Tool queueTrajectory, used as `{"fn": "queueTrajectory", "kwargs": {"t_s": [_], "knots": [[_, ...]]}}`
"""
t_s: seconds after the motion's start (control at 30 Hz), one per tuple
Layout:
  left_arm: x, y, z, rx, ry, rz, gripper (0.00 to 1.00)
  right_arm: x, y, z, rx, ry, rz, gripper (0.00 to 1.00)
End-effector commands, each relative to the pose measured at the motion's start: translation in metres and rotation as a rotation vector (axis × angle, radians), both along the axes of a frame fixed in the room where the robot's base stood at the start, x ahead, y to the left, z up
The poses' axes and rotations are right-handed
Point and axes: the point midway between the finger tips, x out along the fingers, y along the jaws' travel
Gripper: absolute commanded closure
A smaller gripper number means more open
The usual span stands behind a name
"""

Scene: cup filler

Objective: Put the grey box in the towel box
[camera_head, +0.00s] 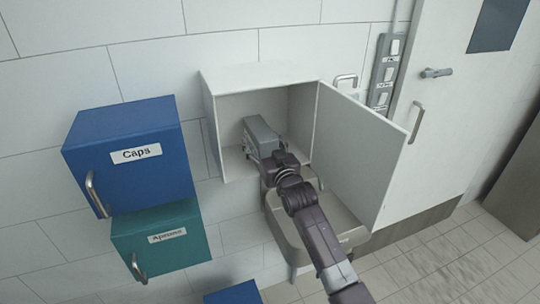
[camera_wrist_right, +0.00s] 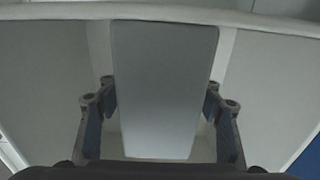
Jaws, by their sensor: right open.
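The grey box (camera_head: 262,137) is a long block inside the open white wall cabinet (camera_head: 250,75). In the right wrist view the grey box (camera_wrist_right: 165,85) fills the middle, between the two fingers of my right gripper (camera_wrist_right: 160,125). The fingers are open, one on each side of the box; whether either touches it I cannot tell. In the head view my right gripper (camera_head: 262,150) reaches into the cabinet at the near end of the box. No box labelled for towels can be read. My left gripper is not in view.
The cabinet door (camera_head: 358,150) stands open to the right of my arm. A blue box labelled Caps (camera_head: 125,160) and a teal box labelled Aprons (camera_head: 165,240) hang at the left. A grey-beige bin (camera_head: 340,238) stands below the cabinet. Part of another blue box (camera_head: 232,293) shows at the bottom.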

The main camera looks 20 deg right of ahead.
Motion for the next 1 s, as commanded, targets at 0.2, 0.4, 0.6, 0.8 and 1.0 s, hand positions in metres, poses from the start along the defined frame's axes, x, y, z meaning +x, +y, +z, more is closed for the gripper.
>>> {"fn": "queueTrajectory", "kwargs": {"t_s": [0.2,0.4,0.6,0.8,1.0], "knots": [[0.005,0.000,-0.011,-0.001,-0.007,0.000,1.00,-0.035,-0.001,-0.003,-0.001,0.000,0.000,0.40],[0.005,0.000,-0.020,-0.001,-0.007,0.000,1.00,-0.069,-0.002,-0.003,0.000,0.000,0.000,0.40],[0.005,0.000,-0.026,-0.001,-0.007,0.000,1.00,-0.095,-0.003,-0.002,0.001,0.001,0.000,0.40],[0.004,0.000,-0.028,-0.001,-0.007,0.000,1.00,-0.105,-0.004,0.000,0.000,0.001,0.000,0.40],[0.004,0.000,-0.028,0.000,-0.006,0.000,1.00,-0.106,-0.004,0.000,0.000,0.001,0.000,0.40]]}}
